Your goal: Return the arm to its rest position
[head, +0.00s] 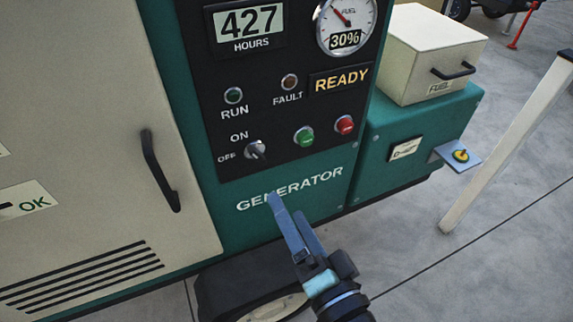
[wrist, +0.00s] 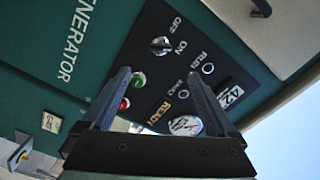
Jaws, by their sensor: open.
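My gripper (head: 286,205) is in front of the lower face of the green generator (head: 222,212), below the control panel and near the "GENERATOR" lettering. Its two fingers are apart with nothing between them, and both fingers also show in the wrist view (wrist: 158,76). My arm comes in from the bottom of the head view. The black control panel (head: 280,120) carries an ON/OFF knob (head: 255,150), a green button (head: 304,136) and a red button (head: 345,125). Its display reads "READY". I cannot tell whether the fingers touch the generator.
A beige door (head: 85,110) with a black handle (head: 160,172) is at the left. A beige fuel box (head: 425,55) sits on a green ledge at the right. A small shelf (head: 449,153) and a pale post (head: 508,143) stick out beyond it. Open concrete floor lies at the right.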

